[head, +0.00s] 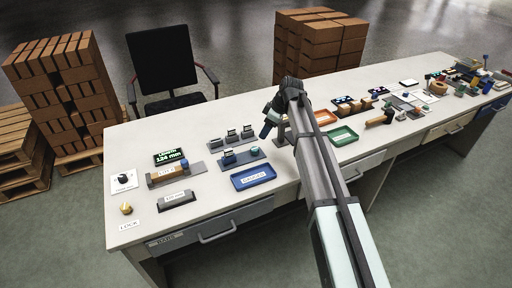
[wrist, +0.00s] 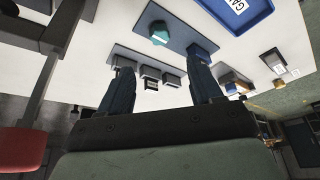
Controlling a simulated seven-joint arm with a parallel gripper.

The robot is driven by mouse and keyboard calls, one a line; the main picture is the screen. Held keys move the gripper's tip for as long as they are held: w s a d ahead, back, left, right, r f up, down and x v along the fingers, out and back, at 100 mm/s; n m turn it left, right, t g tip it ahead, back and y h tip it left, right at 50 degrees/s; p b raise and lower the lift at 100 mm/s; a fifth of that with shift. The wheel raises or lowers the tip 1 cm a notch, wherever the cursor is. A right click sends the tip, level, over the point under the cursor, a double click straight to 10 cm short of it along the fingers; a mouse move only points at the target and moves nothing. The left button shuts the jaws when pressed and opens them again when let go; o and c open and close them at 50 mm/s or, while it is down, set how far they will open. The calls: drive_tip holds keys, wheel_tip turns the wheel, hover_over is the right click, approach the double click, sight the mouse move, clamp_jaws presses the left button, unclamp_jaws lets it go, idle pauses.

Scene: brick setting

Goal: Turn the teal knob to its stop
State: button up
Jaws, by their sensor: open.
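Any mark for the knob's stop is too small to tell.
A blue tray (head: 254,188) lies just in front of the knob's plate. Several small dark blocks (head: 231,134) stand behind it. A green tray (head: 340,140) and a red tray (head: 324,119) lie right of my gripper. A "Length 124 mm" display (head: 170,157) is at left.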

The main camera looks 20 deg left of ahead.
sight(255, 149)
drive_tip(key=x, duration=1.2)
drive_tip(key=c, duration=1)
